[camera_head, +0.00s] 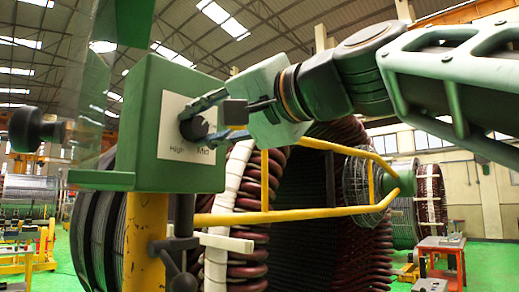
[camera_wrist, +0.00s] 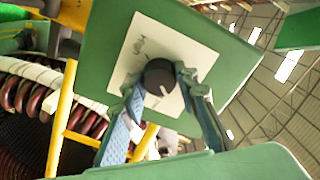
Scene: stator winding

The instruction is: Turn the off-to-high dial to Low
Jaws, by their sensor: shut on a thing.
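The dial is a round black knob (camera_head: 194,127) on a white label plate (camera_head: 172,143), on the face of a green box (camera_head: 150,95). In the wrist view, the knob (camera_wrist: 159,73) sits between the fingertips (camera_wrist: 158,80). A white mark shows on the knob's lower edge there; I cannot tell which setting it points at.
A yellow post (camera_head: 146,240) stands under the box, and a yellow rail (camera_head: 290,215) runs right from it. The large stator with dark red coils (camera_head: 345,250) is behind. A black knob-ended fitting (camera_head: 30,129) juts out at the left.

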